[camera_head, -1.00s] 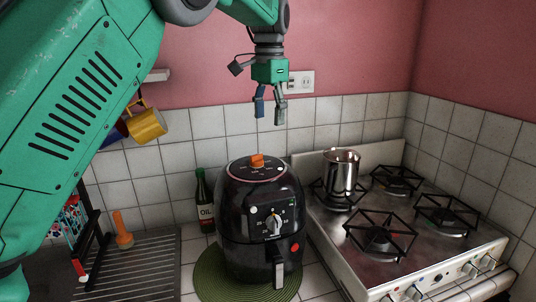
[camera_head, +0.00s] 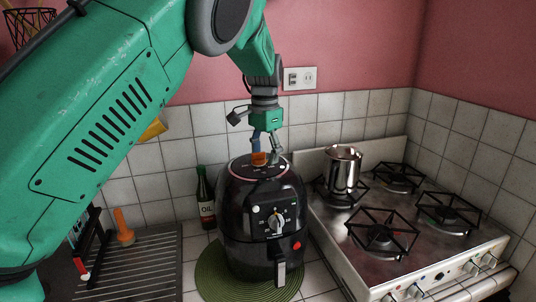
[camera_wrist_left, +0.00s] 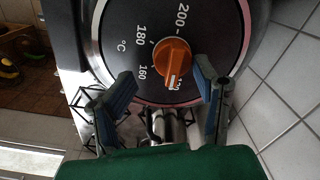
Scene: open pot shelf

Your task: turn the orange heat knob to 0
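The orange heat knob (camera_head: 259,159) sits on top of the black air fryer (camera_head: 238,205). In the left wrist view the knob (camera_wrist_left: 173,57) shows from above on a dark dial face with the numbers 160, 180 and 200. A white mark on the knob points toward the bottom of that view. My left gripper (camera_head: 266,158) is lowered onto the fryer's top, its fingers at the knob. In the left wrist view the fingers of the gripper (camera_wrist_left: 168,92) are spread, one on each side below the knob, with a gap to it. My right gripper is not in view.
A steel pot (camera_head: 342,170) stands on the gas stove (camera_head: 440,255) at the right. An oil bottle (camera_head: 205,200) stands left of the fryer. A green round mat (camera_head: 209,275) lies under the fryer. The tiled wall (camera_head: 320,125) is close behind.

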